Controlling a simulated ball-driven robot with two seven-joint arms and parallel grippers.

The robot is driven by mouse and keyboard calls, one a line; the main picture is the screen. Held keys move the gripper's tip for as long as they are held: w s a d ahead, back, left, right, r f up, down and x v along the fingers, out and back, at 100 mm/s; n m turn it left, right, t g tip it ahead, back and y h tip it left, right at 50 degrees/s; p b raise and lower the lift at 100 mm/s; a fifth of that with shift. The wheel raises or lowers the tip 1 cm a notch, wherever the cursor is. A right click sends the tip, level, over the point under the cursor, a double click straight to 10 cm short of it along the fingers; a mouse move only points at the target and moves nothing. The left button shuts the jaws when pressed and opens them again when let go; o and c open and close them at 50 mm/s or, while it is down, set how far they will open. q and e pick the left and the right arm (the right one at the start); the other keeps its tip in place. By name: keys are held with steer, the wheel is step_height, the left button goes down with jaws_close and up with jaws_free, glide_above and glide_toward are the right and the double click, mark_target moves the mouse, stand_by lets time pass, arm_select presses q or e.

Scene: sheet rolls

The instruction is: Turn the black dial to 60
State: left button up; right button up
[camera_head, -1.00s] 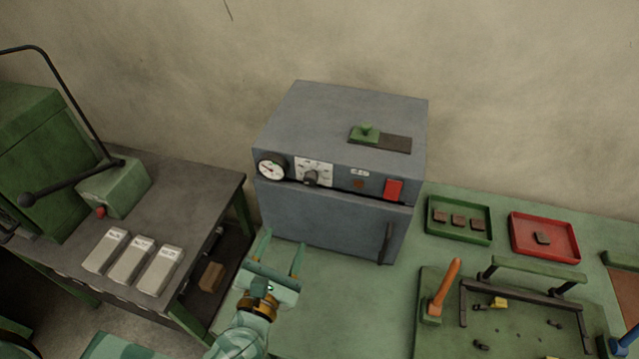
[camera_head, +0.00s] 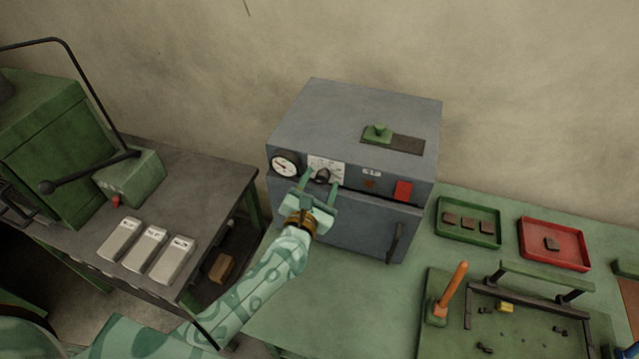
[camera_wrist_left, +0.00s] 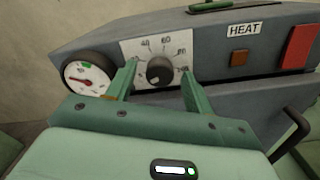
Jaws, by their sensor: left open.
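The black dial (camera_head: 322,176) sits on a white scale plate (camera_head: 326,163) on the front of a grey heater box (camera_head: 350,115). In the left wrist view the dial (camera_wrist_left: 159,71) shows among scale numbers, with 40, 60 and 80 readable along the top. A pale mark on the knob lies near its lower edge; I cannot tell its exact reading. My left gripper (camera_head: 318,183) is open, its fingers on either side of the dial. In the left wrist view the fingers (camera_wrist_left: 160,82) flank the knob with gaps visible. My right gripper is not in view.
A round gauge (camera_wrist_left: 87,78) is left of the dial; a red switch (camera_head: 403,191) is right. A door handle (camera_head: 395,243) projects below. Green (camera_head: 469,240) and red (camera_head: 583,262) trays stand right. A dark table (camera_head: 200,175) with several pale blocks is left.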

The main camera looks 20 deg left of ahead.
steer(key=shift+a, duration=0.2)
arm_select(q)
steer(key=c, duration=1)
steer(key=shift+o, duration=0.2)
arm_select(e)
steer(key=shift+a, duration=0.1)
